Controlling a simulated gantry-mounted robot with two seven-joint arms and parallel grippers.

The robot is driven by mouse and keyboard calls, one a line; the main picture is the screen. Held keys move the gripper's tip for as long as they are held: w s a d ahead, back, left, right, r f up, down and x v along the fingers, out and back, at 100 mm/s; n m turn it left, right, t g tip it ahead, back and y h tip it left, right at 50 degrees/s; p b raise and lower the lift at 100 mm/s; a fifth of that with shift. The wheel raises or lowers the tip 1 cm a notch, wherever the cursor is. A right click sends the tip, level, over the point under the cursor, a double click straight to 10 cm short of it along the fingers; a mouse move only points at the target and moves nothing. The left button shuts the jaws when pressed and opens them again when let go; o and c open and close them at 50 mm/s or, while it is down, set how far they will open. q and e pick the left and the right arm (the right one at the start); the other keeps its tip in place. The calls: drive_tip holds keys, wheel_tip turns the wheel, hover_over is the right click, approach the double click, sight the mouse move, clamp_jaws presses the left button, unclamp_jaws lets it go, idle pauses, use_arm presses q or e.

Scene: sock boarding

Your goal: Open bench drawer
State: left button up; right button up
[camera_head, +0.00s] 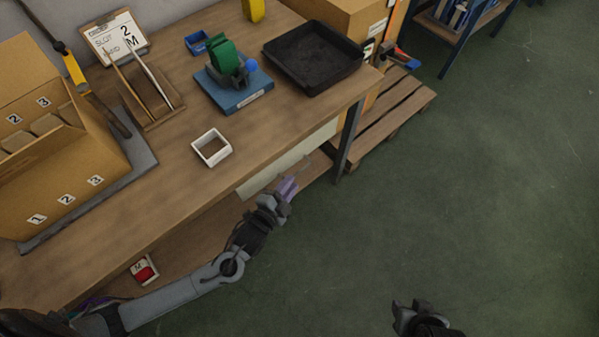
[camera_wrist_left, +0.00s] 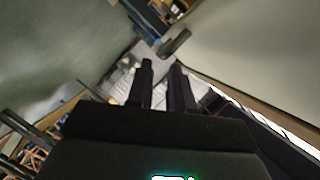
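The bench drawer's pale front panel (camera_head: 262,180) is under the front edge of the wooden bench (camera_head: 180,190). It looks closed, though the arm partly covers it. My left gripper (camera_head: 288,188) is in front of the panel, near its middle. In the left wrist view, the two dark fingers of the left gripper (camera_wrist_left: 163,88) stand apart with a narrow gap and nothing clearly between them. A dark bar (camera_wrist_left: 175,43), possibly the drawer handle, lies just beyond the fingertips beside a pale surface. My right gripper (camera_head: 412,312) is low over the floor, away from the bench; its opening is unclear.
On the bench are a black tray (camera_head: 298,62), a blue-based fixture (camera_head: 235,92), a white square frame (camera_head: 211,148), a wooden rack (camera_head: 150,98) and a cardboard box (camera_head: 60,165). A pallet (camera_head: 400,108) lies beyond the bench leg (camera_head: 347,137). The green floor is clear in front.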

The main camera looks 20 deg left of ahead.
sight(299, 171)
use_arm(q)
drive_tip(key=b+x, duration=0.1)
drive_tip(key=x, duration=0.5)
drive_tip(key=shift+w+b, duration=0.3)
drive_tip(key=shift+b, duration=0.1)
clamp_jaws()
